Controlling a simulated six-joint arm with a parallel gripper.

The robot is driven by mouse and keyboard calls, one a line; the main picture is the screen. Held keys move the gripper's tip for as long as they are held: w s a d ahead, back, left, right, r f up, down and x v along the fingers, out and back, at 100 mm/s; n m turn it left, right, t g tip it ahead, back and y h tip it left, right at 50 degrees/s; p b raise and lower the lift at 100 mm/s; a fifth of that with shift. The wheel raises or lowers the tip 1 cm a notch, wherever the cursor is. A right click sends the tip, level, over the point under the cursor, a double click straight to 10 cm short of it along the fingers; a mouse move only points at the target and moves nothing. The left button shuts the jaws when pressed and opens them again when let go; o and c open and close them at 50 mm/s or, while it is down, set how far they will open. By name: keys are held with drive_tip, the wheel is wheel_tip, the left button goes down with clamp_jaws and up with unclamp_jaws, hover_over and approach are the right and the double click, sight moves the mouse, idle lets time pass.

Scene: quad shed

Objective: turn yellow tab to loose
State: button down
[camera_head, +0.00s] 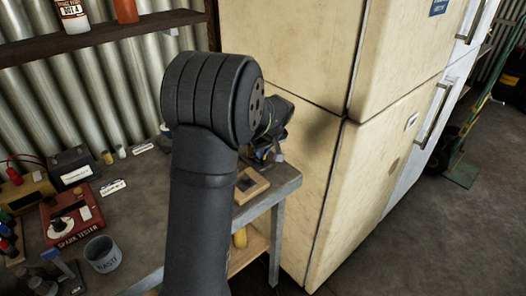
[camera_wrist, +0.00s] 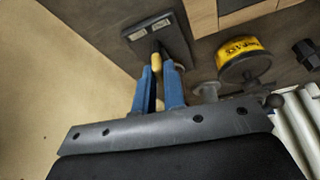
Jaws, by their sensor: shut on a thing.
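In the wrist view, the yellow tab (camera_wrist: 156,62) stands out from a dark grey plate (camera_wrist: 176,37). The plate has two small pale labels, too small to read. My gripper (camera_wrist: 159,73) has its blue fingers shut on the tab, one on each side. Part of the tab is hidden between the fingers. In the head view, my arm blocks most of the spot. Only part of my gripper's end shows beside the cream cabinet, above the bench's right end, and the tab is not visible there.
A round yellow-and-black item (camera_wrist: 243,62) is close to the right of the fingers in the wrist view. The cream cabinet (camera_head: 290,40) stands close by. The bench (camera_head: 135,215) holds a red spark tester (camera_head: 72,219), a mug (camera_head: 103,254) and a wooden block (camera_head: 251,186).

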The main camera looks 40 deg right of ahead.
drive_tip(key=shift+n+y, duration=0.3)
drive_tip(key=shift+n, duration=0.4)
drive_tip(key=c, duration=1.5)
unclamp_jaws()
drive_tip(key=v, duration=1.7)
drive_tip(key=shift+s+r, duration=0.15)
